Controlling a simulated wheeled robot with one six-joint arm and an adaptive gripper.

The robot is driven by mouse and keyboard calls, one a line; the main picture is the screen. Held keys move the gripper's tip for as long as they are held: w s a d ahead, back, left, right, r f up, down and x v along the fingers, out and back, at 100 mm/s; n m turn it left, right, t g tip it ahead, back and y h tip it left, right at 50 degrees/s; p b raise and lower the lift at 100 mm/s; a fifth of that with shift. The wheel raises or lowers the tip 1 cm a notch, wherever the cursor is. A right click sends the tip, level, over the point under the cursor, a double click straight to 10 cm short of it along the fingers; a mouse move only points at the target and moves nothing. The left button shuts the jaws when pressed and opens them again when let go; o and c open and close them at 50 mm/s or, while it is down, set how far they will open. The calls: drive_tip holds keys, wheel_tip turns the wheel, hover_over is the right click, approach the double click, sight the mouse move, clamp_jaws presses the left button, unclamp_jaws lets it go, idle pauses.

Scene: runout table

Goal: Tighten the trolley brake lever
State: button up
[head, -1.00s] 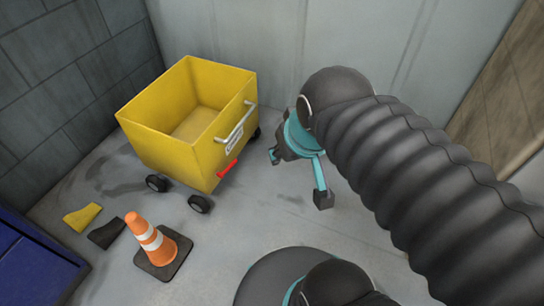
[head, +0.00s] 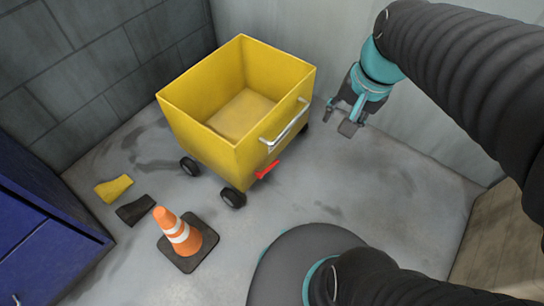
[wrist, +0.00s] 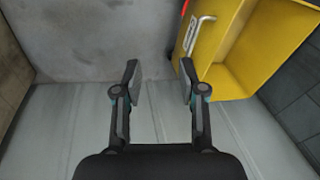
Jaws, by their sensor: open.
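The yellow trolley (head: 205,130) stands on the floor on black wheels, with a silver push handle (head: 285,128) on its right side. The red brake lever (head: 267,170) sticks out low on that side, below the handle. My gripper (head: 345,117) is open and empty, in the air to the right of the trolley and apart from the lever. In the wrist view my open gripper (wrist: 158,75) has nothing between its fingers. The trolley (wrist: 245,45) is at the upper right there, and only a sliver of red shows at the top edge.
An orange and white cone (head: 180,232) stands in front of the trolley. A yellow wedge (head: 114,188) and a black wedge (head: 136,210) lie to its left. A blue cabinet (head: 45,245) is at lower left. Floor right of the trolley is clear.

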drive_tip(key=w+f+m+g+y, duration=0.65)
drive_tip(key=w+f+m, duration=0.8)
drive_tip(key=f, duration=0.25)
drive_tip(key=m+t+y+b, duration=0.15)
drive_tip(key=m+y, duration=0.65)
drive_tip(key=m, duration=0.9)
approach(273, 166)
drive_tip(key=shift+t, duration=0.3)
drive_tip(key=a, duration=0.3)
drive_tip(key=s+a+f, duration=0.1)
drive_tip(key=a, duration=0.2)
drive_tip(key=a+f+p, duration=0.1)
drive_tip(key=a, duration=0.3)
drive_tip(key=shift+s, duration=0.35)
drive_tip(key=shift+c, duration=0.3)
clamp_jaws()
